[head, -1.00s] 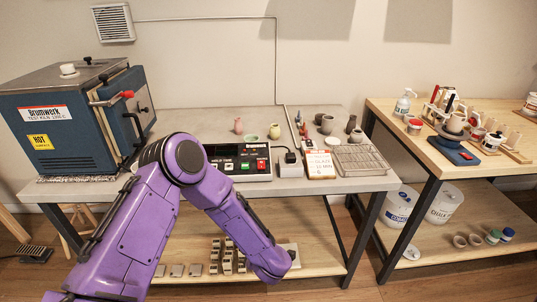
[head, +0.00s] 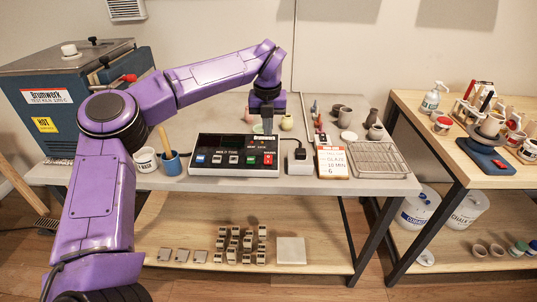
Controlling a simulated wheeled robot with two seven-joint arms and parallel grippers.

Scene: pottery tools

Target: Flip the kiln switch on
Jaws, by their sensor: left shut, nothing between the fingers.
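The blue kiln (head: 75,115) stands at the left of the grey table, partly hidden behind my left arm. A black control box (head: 215,145) sits at the table's front, with a display and a row of blue, white, green and red switches. The red switch (head: 268,159) is at the right end of the row. I cannot tell whether any switch is on. My left gripper (head: 268,130) is shut and empty, pointing down over the back right part of the box. Whether it touches the box is unclear. My right gripper is out of view.
A white cup (head: 145,160) and a blue cup (head: 171,164) stand left of the box. A wooden table (head: 440,145) holds pottery tools at the right.

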